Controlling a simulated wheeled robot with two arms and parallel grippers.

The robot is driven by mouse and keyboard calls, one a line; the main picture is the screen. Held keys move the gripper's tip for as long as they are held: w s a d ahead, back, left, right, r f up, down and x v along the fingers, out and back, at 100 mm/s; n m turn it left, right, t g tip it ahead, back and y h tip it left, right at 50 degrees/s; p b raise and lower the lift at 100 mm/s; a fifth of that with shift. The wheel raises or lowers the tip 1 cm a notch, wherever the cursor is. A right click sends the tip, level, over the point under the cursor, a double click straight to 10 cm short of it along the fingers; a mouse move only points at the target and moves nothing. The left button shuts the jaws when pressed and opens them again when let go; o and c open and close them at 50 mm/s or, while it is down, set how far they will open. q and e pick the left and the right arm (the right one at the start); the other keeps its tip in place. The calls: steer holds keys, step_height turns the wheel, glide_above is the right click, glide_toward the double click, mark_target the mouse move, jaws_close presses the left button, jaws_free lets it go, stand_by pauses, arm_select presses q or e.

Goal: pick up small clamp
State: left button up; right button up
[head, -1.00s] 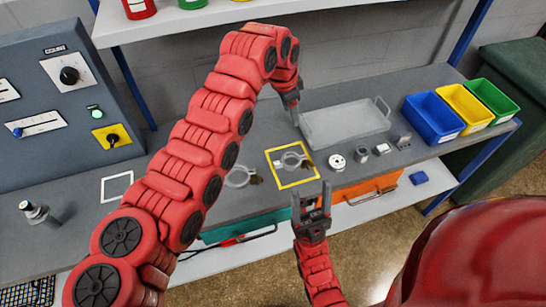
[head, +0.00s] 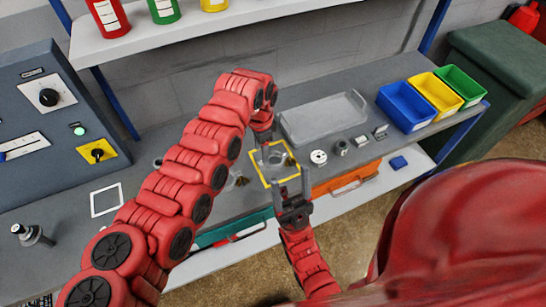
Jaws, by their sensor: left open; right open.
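A ring-shaped metal clamp (head: 279,158) lies on the bench inside a yellow square outline (head: 285,181). A second ring clamp (head: 240,180) lies to its left, mostly hidden by my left arm. I cannot tell from their size which is the small one. My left gripper (head: 264,153) is open, pointing down at the left part of the yellow square, close to the clamp there; contact cannot be made out. My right gripper (head: 291,181) is open and empty, with its fingers up at the bench's front edge, just below the yellow square.
A grey tray (head: 322,120) stands behind, with several small metal parts (head: 318,157) in front of it. Blue (head: 405,107), yellow and green bins are at the right. A white square outline (head: 106,200) and a control panel (head: 50,120) are at the left.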

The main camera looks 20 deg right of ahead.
mark_target(284, 156)
arm_select(q)
steer(key=shift+s+f+p, duration=0.1)
steer(key=shift+f+p, duration=0.2)
steer(key=shift+p, duration=0.05)
step_height(284, 156, down, 4)
steer(key=shift+r+p, duration=0.1)
steer(key=shift+p, duration=0.5)
steer(key=shift+f, duration=0.45)
jaws_close()
